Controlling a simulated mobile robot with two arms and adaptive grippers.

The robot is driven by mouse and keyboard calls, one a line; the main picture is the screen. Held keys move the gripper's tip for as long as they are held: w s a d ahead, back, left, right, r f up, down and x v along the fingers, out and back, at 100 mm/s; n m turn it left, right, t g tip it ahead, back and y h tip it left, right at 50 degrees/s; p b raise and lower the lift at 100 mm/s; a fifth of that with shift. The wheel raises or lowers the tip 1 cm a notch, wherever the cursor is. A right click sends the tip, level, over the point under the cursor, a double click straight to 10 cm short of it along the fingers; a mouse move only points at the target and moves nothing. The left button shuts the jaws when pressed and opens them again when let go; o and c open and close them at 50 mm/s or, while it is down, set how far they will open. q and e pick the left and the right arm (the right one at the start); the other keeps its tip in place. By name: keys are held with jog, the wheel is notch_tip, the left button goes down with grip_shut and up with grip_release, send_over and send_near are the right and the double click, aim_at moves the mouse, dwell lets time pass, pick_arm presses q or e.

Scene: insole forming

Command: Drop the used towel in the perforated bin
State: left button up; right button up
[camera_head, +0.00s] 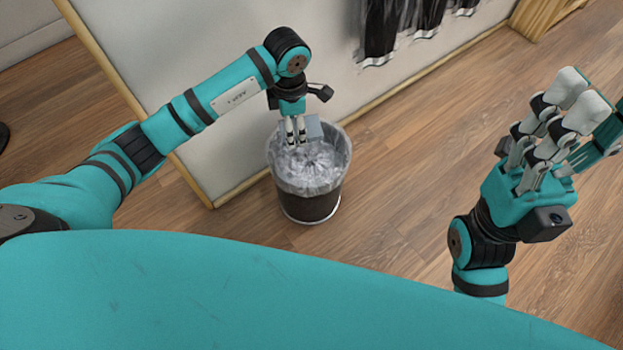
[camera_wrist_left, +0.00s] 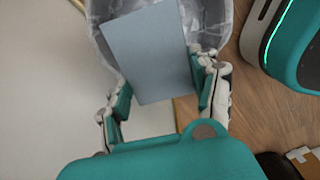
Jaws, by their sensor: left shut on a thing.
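The used towel is a flat grey-blue piece (camera_head: 314,128), seen as a pale rectangle in the left wrist view (camera_wrist_left: 147,50). My left gripper (camera_head: 296,140) is shut on it, with a finger on each side of its lower end in the left wrist view (camera_wrist_left: 165,90). The dark bin (camera_head: 310,207) has a crumpled translucent liner (camera_head: 285,178) and stands on the floor. The gripper and towel are over its mouth. The bin's sides look plain dark; I cannot make out holes. My right gripper (camera_head: 583,112) is raised at the right, open and empty.
A pale panel with a wooden edge (camera_head: 228,193) stands behind and left of the bin. Dark cloths (camera_head: 395,30) hang on it. Wooden floor (camera_head: 400,200) is clear right of the bin. A teal-and-white device (camera_wrist_left: 288,45) is at the right in the left wrist view.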

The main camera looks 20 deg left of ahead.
pick_arm(q)
jog(key=shift+f+b, duration=0.9)
jog(key=shift+f, duration=0.6)
jog(key=o, duration=1.3)
notch_tip(320, 180, up, 12)
